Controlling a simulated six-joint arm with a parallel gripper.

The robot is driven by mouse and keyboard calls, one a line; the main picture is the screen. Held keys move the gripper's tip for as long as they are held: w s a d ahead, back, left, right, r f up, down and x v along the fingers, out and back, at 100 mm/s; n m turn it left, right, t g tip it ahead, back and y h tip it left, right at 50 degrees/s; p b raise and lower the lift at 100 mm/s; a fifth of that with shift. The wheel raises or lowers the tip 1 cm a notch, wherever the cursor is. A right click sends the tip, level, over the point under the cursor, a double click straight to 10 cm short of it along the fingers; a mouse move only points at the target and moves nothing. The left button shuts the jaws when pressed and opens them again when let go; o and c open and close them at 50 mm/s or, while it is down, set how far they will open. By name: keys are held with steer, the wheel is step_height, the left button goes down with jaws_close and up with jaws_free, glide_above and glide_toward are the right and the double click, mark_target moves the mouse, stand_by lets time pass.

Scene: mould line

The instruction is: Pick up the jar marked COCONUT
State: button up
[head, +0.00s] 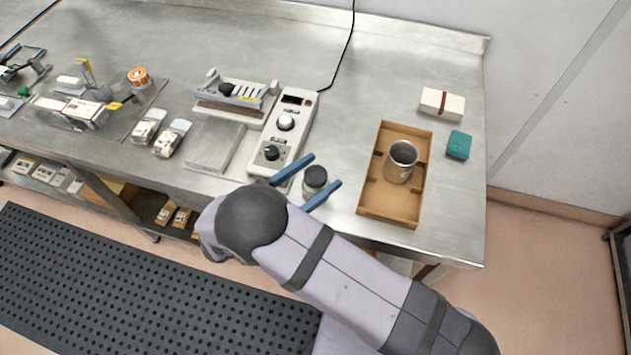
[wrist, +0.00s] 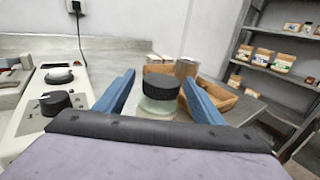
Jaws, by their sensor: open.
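A small jar (head: 314,181) with a black lid and a pale body stands upright on the steel table near its front edge. Its label cannot be read in either view. My gripper (head: 308,182) is open, with one blue finger on each side of the jar. In the wrist view the jar (wrist: 159,94) shows between the two blue fingers (wrist: 160,95), with a gap on both sides. Its lower part is hidden behind my gripper's body.
A control box with knobs (head: 283,133) stands close left of the jar. A cardboard tray (head: 367,197) holding a metal cup (head: 402,160) is to the right. A teal block (head: 458,145) and a white bundle (head: 442,102) lie beyond. The table's back middle is clear.

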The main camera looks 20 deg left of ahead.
mark_target(324, 171)
steer(key=p+x, duration=0.1)
steer(key=x, duration=0.2)
steer(key=shift+d+r+p, duration=0.1)
steer(key=shift+p, duration=0.2)
steer(key=shift+w+d, duration=0.15)
steer(key=shift+w, duration=0.1)
steer(key=c, duration=1.3)
